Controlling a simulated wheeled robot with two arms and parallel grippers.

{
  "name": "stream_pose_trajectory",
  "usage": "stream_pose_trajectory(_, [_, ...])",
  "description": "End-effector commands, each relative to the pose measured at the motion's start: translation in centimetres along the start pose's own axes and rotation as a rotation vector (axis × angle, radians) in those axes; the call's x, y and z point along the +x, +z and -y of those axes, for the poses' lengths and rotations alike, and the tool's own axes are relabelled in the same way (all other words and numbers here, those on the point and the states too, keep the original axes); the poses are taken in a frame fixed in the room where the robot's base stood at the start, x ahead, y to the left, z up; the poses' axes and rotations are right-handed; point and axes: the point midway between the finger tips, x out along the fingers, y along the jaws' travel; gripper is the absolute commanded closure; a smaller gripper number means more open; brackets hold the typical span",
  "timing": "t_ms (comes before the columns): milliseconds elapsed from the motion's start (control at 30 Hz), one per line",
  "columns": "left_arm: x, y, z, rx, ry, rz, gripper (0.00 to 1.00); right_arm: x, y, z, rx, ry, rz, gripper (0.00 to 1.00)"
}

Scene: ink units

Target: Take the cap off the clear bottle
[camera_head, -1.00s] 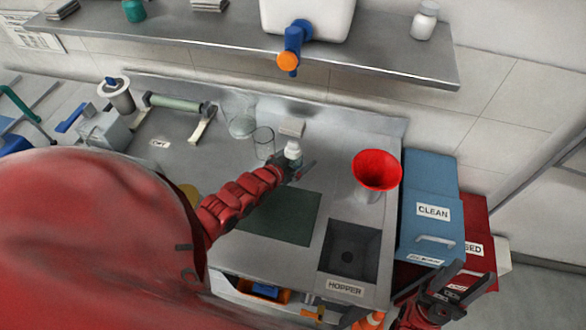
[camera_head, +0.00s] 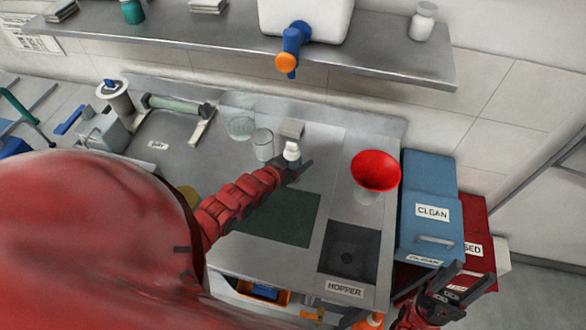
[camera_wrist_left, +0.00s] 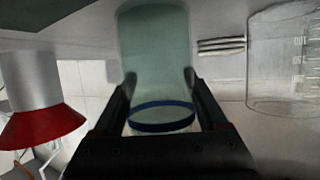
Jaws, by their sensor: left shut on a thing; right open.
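The clear bottle (camera_head: 292,160) stands upright on the grey bench, with a white cap (camera_head: 291,148) on top. My left gripper (camera_head: 299,170) is shut on its body from the near side, below the cap. In the left wrist view, which is upside down, the pale greenish see-through bottle (camera_wrist_left: 155,50) lies between the two dark fingers (camera_wrist_left: 160,95), with a dark blue ring around it. The cap cannot be made out there. My right gripper (camera_head: 474,276) is open and empty at the lower right, beside the bins.
A glass beaker (camera_head: 262,146) and a wider glass vessel (camera_head: 240,124) stand left of the bottle, and a small grey block (camera_head: 291,128) behind it. A red funnel (camera_head: 375,170) is to the right. A dark mat (camera_head: 280,218) and the hopper opening (camera_head: 350,246) lie in front.

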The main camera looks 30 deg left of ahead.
Motion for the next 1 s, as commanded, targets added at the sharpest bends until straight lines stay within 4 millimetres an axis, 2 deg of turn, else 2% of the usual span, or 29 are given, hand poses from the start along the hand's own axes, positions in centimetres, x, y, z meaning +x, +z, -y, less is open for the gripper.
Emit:
stream_pose_trajectory(267, [-0.1, -0.5, 0.0, -0.001, 0.001, -0.005, 1.00, -0.2, 0.0, 0.0, 0.000, 0.000, 0.000, 0.50])
stream_pose_trajectory(433, [-0.7, -1.7, 0.2, 0.000, -0.003, -0.005, 1.00, -0.7, 0.1, 0.0, 0.000, 0.000, 0.000, 0.50])
stream_pose_trajectory(533, [-1.3, -3.2, 0.2, 0.001, -0.003, -0.008, 1.00, -1.4, 0.2, 0.1, 0.000, 0.000, 0.000, 0.50])
stream_pose_trajectory(1000, [-9.5, -0.8, -4.6, 0.000, -0.002, 0.000, 1.00, -2.0, 0.3, 0.1, 0.000, 0.000, 0.000, 0.50])
